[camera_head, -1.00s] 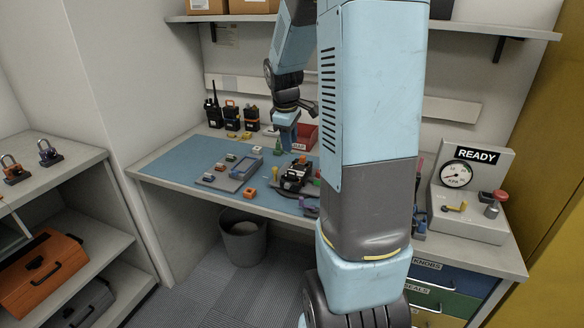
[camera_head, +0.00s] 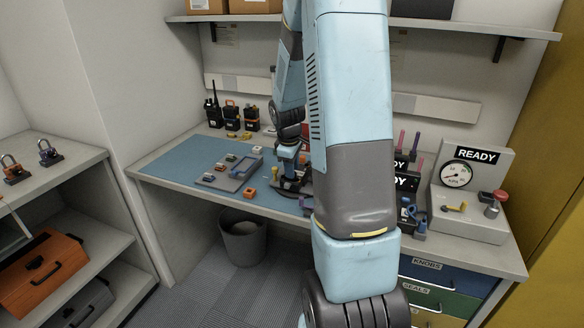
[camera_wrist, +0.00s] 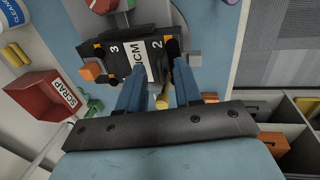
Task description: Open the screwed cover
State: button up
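A black device (camera_wrist: 140,48) with a white label and the numbers 3 and 2 lies under my gripper in the wrist view. In the head view only part of it (camera_head: 291,185) shows on the blue mat, behind my arm. I cannot make out a cover or screws on it. A yellow piece (camera_wrist: 162,102) shows between the fingers.
A red SCRAP bin (camera_wrist: 43,100) stands beside the device in the wrist view. A grey tray (camera_head: 232,174) with small coloured parts lies left of my gripper. Several radios stand at the back left. A READY gauge box (camera_head: 465,190) is at the right. The mat's left part is clear.

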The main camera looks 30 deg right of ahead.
grip_shut()
dwell(1.4)
